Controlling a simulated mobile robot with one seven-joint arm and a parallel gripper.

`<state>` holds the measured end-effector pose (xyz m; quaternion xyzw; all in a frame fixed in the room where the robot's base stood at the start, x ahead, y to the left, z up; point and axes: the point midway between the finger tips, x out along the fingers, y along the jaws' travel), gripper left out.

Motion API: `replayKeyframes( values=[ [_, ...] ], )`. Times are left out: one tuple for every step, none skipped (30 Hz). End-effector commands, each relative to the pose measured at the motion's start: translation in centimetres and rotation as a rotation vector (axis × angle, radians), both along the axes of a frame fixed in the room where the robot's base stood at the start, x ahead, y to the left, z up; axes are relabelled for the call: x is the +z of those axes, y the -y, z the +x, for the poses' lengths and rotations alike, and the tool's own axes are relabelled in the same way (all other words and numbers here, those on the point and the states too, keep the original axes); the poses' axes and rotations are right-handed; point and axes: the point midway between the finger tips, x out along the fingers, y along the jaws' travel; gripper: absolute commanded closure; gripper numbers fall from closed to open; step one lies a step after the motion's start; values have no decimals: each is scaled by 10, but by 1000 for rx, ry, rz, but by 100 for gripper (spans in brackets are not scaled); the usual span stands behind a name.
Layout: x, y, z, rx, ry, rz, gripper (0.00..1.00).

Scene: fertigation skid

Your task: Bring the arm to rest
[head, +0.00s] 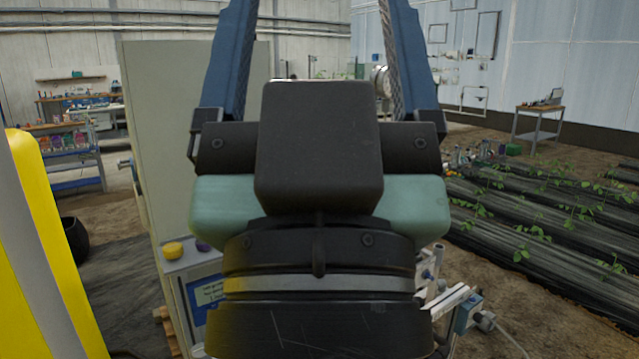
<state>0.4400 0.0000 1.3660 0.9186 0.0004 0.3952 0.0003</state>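My gripper (318,30) fills the middle of the head view, seen from behind with its black and green body close to the camera. Its two blue fingers stand wide apart and run up to the top edge, where their tips are cut off. I see only background between them, so it looks open and empty. My gripper and wrist hide the middle of the scene, including much of the skid behind.
A tall grey-beige cabinet (165,90) stands behind my gripper, at left. A yellow post (45,240) is close at left. Plant rows (550,215) and a small table (538,112) lie right.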

Motion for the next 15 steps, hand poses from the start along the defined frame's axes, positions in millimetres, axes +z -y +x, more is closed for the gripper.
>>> replayKeyframes(
  values=[
    [33, 0, 0, 0, 0, 0, 18],
    [43, 0, 0, 0, 0, 0, 18],
    [55, 0, 0, 0, 0, 0, 18],
    [64, 0, 0, 0, 0, 0, 18],
    [73, 0, 0, 0, 0, 0, 18],
    [85, 0, 0, 0, 0, 0, 18],
    [94, 0, 0, 0, 0, 0, 18],
    [103, 0, 0, 0, 0, 0, 18],
    [114, 0, 0, 0, 0, 0, 18],
    [122, 0, 0, 0, -1, 0, 18],
    [130, 0, 0, 0, -1, 0, 18],
    [138, 0, 0, 1, -1, -1, 18],
    [144, 0, 0, 1, -1, -1, 18],
    [149, 0, 0, 1, -1, -1, 18],
    [155, 0, 0, 1, -1, -1, 18]
  ],
)
